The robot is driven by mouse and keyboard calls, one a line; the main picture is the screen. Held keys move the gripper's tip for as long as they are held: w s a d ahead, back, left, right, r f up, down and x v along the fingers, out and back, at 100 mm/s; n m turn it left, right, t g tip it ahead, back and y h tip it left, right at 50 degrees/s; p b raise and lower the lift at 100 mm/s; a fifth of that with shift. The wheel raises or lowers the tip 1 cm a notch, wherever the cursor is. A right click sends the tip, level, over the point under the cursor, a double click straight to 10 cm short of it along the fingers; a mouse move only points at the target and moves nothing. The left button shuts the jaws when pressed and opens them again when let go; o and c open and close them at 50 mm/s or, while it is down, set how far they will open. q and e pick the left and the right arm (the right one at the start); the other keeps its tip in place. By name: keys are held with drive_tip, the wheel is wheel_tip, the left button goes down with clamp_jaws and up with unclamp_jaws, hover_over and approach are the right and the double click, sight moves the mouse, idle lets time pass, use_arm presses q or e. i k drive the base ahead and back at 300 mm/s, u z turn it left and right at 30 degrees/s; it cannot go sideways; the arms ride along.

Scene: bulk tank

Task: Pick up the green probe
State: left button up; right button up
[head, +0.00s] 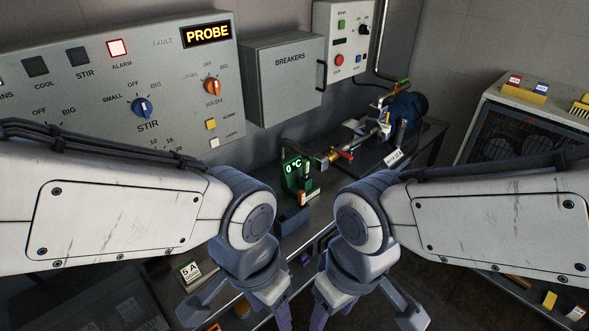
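A green device with a lit "0 °C" display (293,173) stands on the dark bench, left of the pipework; I take it to be the green probe. A small pale label is at its foot, and its lower part is dark and hard to make out. My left gripper (240,314) is at the bottom of the head view, nearer to me than the probe and apart from it. Its fingers are spread wide. My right gripper (365,316) is beside it on the right, also spread and clear of the probe. Nothing shows between either pair of fingers; some tips are cut off by the frame.
A control panel (60,85) with a lit "PROBE" sign and a lit alarm lamp is on the wall. A breakers box (285,82) hangs beside it. Pipework with a red-handled valve and a blue motor (405,108) stands behind the probe. A "5 A" card (190,271) lies front left.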

sight(306, 163)
drive_tip(key=z, duration=1.2)
drive_tip(key=i, duration=1.55)
drive_tip(key=u, duration=2.8)
